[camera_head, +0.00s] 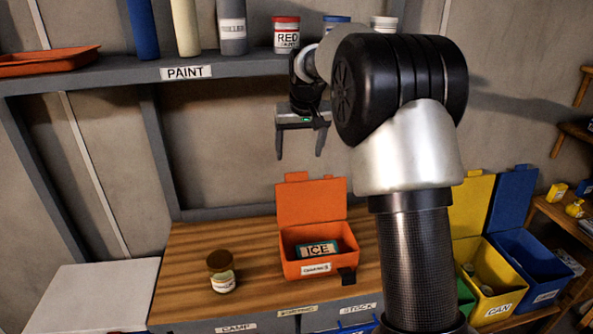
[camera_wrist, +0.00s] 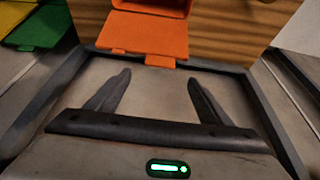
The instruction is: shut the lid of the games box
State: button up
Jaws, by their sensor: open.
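An orange box (camera_head: 291,268) stands on the wooden workbench, and I take it for the games box. The small label on its front is hard to read. Its orange lid (camera_head: 311,202) is open and stands upright at the back of the box. An item marked ICE lies inside. My gripper (camera_head: 300,155) is open and empty, above and apart from the lid, with its fingers pointing down. In the wrist view, the orange lid (camera_wrist: 150,33) shows beyond the open fingertips. The box's inside is not clear there.
A brown-lidded jar (camera_head: 221,272) stands left of the box on the workbench (camera_head: 190,255). A paint shelf (camera_head: 120,78) with cans and bottles runs behind and above. Open yellow (camera_head: 490,291) and blue (camera_head: 541,267) bins are at the right. My arm hides part of the bench.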

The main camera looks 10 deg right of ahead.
aim_at(297, 173)
jog(key=x, duration=0.9)
jog(key=shift+w+f+p, duration=0.2)
jog(key=shift+f+p, duration=0.1)
jog(key=shift+f, duration=0.05)
jog(key=c, duration=1.5)
